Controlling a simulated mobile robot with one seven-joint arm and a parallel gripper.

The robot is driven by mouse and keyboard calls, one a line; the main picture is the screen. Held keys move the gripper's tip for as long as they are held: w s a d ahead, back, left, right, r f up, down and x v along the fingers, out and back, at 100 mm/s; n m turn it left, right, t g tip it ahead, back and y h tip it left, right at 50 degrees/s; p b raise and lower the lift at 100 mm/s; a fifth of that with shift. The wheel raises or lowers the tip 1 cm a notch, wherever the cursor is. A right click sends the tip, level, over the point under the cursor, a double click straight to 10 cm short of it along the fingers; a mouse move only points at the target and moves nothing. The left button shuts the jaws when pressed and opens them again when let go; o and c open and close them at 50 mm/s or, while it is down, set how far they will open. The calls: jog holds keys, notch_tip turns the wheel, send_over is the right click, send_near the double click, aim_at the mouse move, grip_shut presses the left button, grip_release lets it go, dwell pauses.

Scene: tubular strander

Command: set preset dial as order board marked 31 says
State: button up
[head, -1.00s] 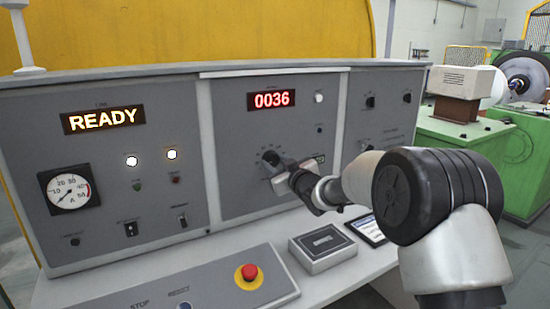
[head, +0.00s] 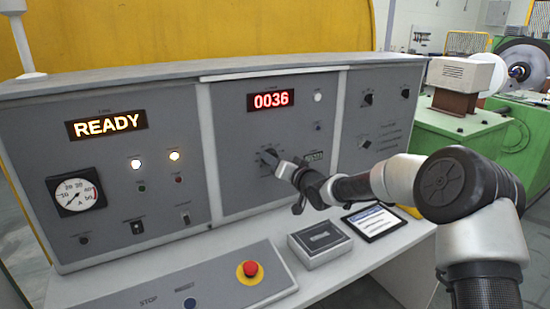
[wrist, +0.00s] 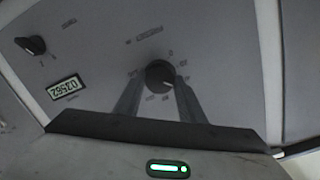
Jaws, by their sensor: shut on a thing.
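The preset dial (head: 268,158) is a dark knob with a printed scale on the middle grey panel, below the red display (head: 270,102) reading 0036. My gripper (head: 284,166) reaches it from the right and partly covers it. In the wrist view the two fingers of my gripper (wrist: 160,88) lie on either side of the dial (wrist: 160,72), shut on it. The small scale marks are too blurred to read. I can read no order board marked 31.
A READY display (head: 106,123) and a round gauge (head: 76,195) are on the left panel. A red stop button (head: 250,271), a grey box (head: 320,244) and a tablet (head: 374,222) with unreadable text are on the desk. A counter (wrist: 65,88) is near the dial.

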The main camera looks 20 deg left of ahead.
jog(key=shift+m, duration=0.3)
dwell(0.4)
jog(key=o, duration=1)
jog(key=shift+o, duration=0.2)
jog(key=v, duration=1.7)
jog(key=shift+d+p, duration=0.25)
jog(key=shift+p, duration=0.2)
